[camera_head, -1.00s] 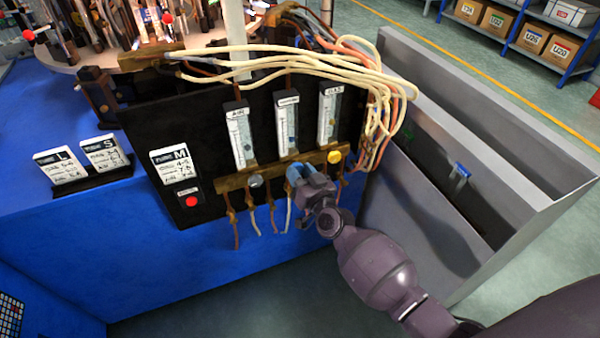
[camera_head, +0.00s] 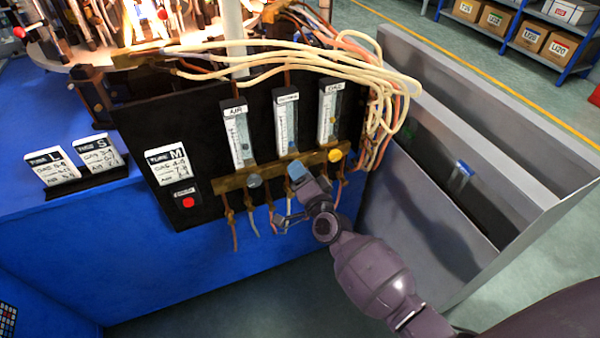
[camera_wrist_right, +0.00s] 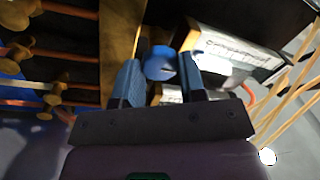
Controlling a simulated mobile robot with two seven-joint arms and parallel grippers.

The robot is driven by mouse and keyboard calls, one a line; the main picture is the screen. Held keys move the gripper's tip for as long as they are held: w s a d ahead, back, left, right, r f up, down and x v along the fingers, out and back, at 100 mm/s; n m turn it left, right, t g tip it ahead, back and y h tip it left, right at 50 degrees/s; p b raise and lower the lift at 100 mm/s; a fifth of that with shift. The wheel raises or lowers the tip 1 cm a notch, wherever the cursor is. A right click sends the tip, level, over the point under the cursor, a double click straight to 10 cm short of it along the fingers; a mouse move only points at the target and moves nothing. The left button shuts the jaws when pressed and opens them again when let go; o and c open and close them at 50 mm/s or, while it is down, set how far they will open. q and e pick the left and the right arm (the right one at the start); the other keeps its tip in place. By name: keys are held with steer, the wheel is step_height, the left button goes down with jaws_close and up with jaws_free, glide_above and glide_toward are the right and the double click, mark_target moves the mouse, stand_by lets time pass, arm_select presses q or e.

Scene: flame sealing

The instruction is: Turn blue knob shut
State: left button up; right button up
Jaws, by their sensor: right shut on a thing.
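The blue knob (camera_wrist_right: 160,64) shows in the right wrist view between the two fingers of my right gripper (camera_wrist_right: 160,82). It is a round blue knob with a dark mark on its face, and the fingers are shut on its sides. In the head view my right gripper (camera_head: 296,178) is at the brass bar (camera_head: 235,183), below the middle flow meter (camera_head: 287,122). There the gripper mostly hides the knob. My left gripper is not in view.
A grey knob (camera_head: 254,181) is left of my right gripper and a yellow knob (camera_head: 335,155) right of it. Thin hoses hang below the bar. Cream hoses (camera_head: 390,95) bundle at the right. A red button (camera_head: 188,202) is on the black panel. A grey bin (camera_head: 480,165) stands right.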

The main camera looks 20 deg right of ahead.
steer(key=shift+m, duration=0.4)
steer(key=o, duration=0.9)
steer(key=s, duration=0.7)
steer(key=s+f, duration=0.1)
steer(key=s, duration=0.2)
steer(key=shift+s+d+p, duration=0.3)
steer(key=shift+s+p, duration=0.1)
steer(key=shift+f, duration=0.15)
